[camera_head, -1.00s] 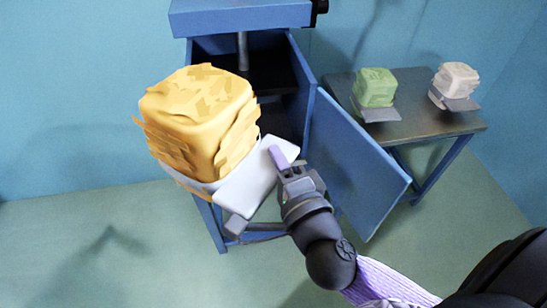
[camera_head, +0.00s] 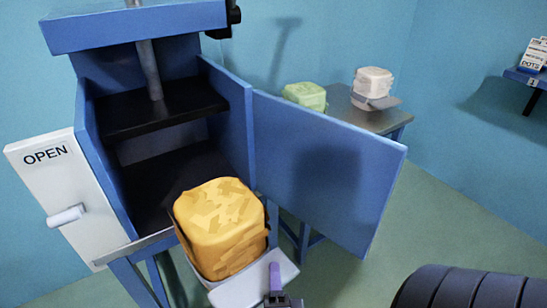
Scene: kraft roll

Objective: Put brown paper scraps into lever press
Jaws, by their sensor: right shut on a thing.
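The brown paper scraps (camera_head: 222,224) are a yellow-orange, layered block on a light grey tray (camera_head: 246,287) with a lilac grip. My right gripper (camera_head: 279,298), at the bottom edge, is shut on the tray's grip. The block stands at the front opening of the blue lever press (camera_head: 228,120), overlapping its dark chamber floor in the picture; I cannot tell whether it touches the press. A black plate (camera_head: 160,110) hangs on a grey rod inside, above the open chamber. My left gripper is not in view.
A blue door panel (camera_head: 325,165) stands open to the right of the chamber. A white panel marked OPEN (camera_head: 50,185), with a handle, is on the left. Behind, a grey table (camera_head: 345,111) bears a green block (camera_head: 305,96) and a whitish block (camera_head: 373,82). A wall shelf (camera_head: 527,79) is far right.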

